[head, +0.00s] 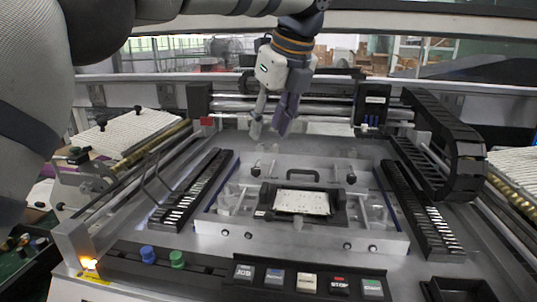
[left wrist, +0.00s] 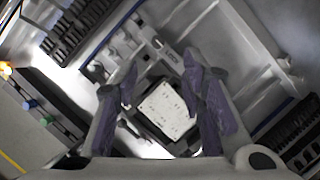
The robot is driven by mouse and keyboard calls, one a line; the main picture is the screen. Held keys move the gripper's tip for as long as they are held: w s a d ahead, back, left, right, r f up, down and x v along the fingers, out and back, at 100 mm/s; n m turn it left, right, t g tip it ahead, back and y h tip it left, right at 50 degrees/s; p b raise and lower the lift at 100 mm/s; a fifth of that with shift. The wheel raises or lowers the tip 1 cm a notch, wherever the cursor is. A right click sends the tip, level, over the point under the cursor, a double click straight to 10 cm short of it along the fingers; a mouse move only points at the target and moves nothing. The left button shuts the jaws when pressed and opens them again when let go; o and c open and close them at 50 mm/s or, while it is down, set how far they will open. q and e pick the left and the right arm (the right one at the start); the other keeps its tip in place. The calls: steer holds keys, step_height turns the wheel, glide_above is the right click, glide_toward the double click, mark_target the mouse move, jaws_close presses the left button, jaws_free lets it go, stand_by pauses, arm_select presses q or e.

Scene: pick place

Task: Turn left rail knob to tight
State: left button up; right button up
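A grey fixture plate (head: 270,225) in the machine bed carries a black frame with a white board (head: 301,202) in it. A small dark knob (head: 255,171) stands at the plate's back left, and a similar knob (head: 351,178) at the back right. Small round knobs also sit on the front edge, one of them front left (head: 248,235). Which one is the left rail knob, and its tightness, I cannot tell. My left gripper (head: 269,131) points down above the plate's back left, apart from it. In the left wrist view its purple-padded fingers (left wrist: 160,75) are spread and empty, with the board seen between them.
Black slotted strips flank the plate on the left (head: 195,188) and right (head: 425,210). A cross rail (head: 285,103) and a black cable chain (head: 460,145) stand behind and right. A front panel has a blue button (head: 148,254) and a green button (head: 177,259).

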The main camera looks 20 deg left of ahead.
mark_target(256, 169)
arm_select(q)
steer(key=x, duration=1)
steer(key=shift+s+a+f, duration=0.1)
steer(key=shift+s+a, duration=0.05)
steer(key=shift+a, duration=0.05)
jaws_close()
